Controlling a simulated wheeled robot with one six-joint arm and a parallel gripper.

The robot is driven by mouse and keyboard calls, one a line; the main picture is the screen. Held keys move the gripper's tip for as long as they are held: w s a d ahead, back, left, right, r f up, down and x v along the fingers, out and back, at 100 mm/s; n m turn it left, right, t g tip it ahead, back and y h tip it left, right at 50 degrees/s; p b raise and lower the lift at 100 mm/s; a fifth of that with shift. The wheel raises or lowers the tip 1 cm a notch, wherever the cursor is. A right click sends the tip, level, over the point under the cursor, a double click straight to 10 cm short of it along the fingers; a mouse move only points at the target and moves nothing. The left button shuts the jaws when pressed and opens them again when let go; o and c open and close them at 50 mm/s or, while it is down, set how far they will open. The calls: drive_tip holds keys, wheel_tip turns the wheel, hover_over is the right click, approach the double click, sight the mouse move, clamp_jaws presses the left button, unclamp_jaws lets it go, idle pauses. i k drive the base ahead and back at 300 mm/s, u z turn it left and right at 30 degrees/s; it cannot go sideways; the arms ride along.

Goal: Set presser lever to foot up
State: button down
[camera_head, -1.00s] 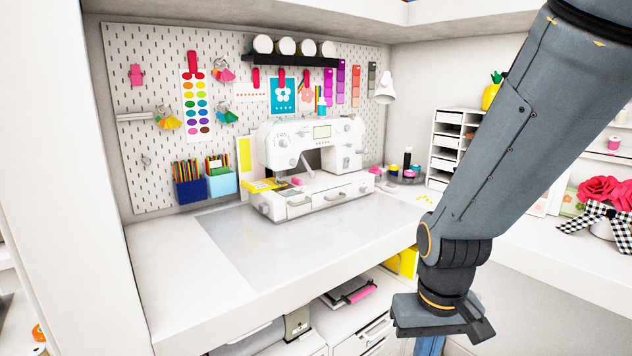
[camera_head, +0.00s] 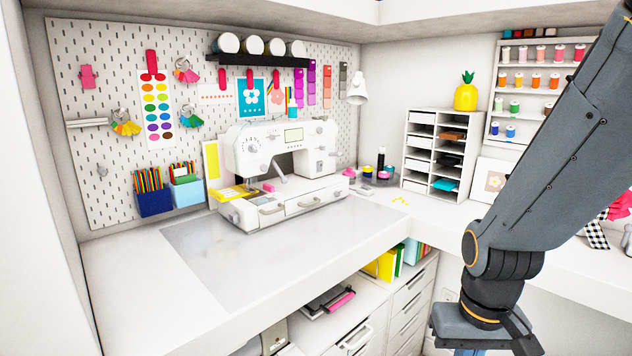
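A white sewing machine (camera_head: 300,155) stands at the back of the white desk, against the pegboard. It has a small screen, dials, and a front base with handles. The presser lever and presser foot are too small to make out, so I cannot tell the lever's position. My gripper (camera_head: 485,335) hangs at the lower right, in front of the desk edge and well apart from the machine. Its fingertips are cut off or hidden at the bottom of the picture.
The desk top (camera_head: 130,285) is mostly clear before the machine. Drawers (camera_head: 408,310) and a shelf lie under the desk. A lamp (camera_head: 357,88) hangs behind.

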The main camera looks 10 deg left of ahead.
sight(284, 180)
drive_tip(key=u, duration=0.1)
drive_tip(key=i, duration=0.3)
drive_tip(key=u, duration=0.8)
